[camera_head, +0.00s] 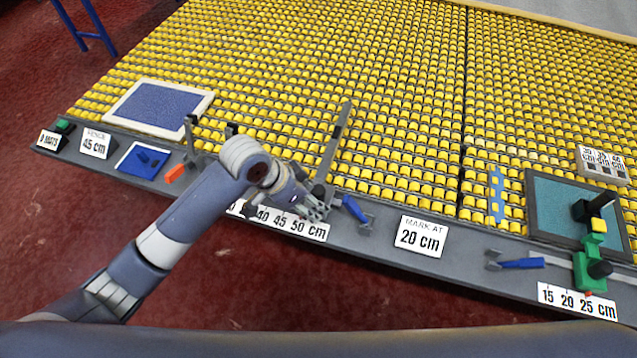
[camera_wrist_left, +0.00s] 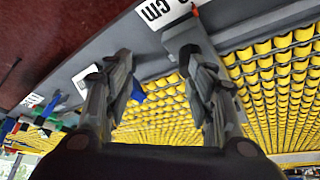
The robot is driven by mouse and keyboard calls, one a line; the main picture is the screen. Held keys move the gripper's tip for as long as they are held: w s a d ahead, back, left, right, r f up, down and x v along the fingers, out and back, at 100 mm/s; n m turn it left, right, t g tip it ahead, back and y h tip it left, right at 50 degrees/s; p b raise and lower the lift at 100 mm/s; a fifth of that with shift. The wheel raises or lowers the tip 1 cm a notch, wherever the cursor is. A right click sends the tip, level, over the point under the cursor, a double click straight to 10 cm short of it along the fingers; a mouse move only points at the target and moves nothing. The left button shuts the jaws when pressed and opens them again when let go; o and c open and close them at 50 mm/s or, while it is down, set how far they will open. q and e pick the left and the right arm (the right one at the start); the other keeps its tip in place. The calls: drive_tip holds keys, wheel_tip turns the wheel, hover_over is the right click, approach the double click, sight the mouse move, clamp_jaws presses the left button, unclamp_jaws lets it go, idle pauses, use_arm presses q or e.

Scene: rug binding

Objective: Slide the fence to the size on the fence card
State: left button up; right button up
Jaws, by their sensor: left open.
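The fence card (camera_head: 95,143) reads "FENCE 45 cm" and stands at the left of the grey front rail. The fence (camera_head: 335,140) is a long grey bar that reaches back over the yellow rollers. Its foot is partly hidden by my left gripper. The scale (camera_head: 290,222) on the rail's front face shows 40, 45 and 50 cm, with its left end hidden by my arm. It also shows in the left wrist view as a white "cm" label (camera_wrist_left: 163,12). My left gripper (camera_head: 318,208) is open at the fence's foot, near the 50 mark; contact is unclear. Its fingers (camera_wrist_left: 160,88) stand apart in the wrist view.
A blue-handled tool (camera_head: 354,209) lies just right of my gripper. A "MARK AT 20 cm" card (camera_head: 420,236) stands further right. A green stop device (camera_head: 590,262) and a second scale (camera_head: 577,301) are at the right end. A framed blue panel (camera_head: 158,108) lies at the left.

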use_arm(q)
drive_tip(key=m, duration=0.1)
approach(318, 190)
drive_tip(key=shift+y, duration=0.4)
drive_tip(key=x, duration=0.2)
drive_tip(key=p+x, duration=0.1)
drive_tip(key=x, duration=0.2)
drive_tip(key=p+x, duration=0.1)
drive_tip(key=x, duration=0.2)
drive_tip(key=shift+w+d+f, duration=0.1)
drive_tip(key=shift+d+f, duration=0.05)
drive_tip(key=shift+d, duration=0.2)
drive_tip(key=shift+x, duration=1)
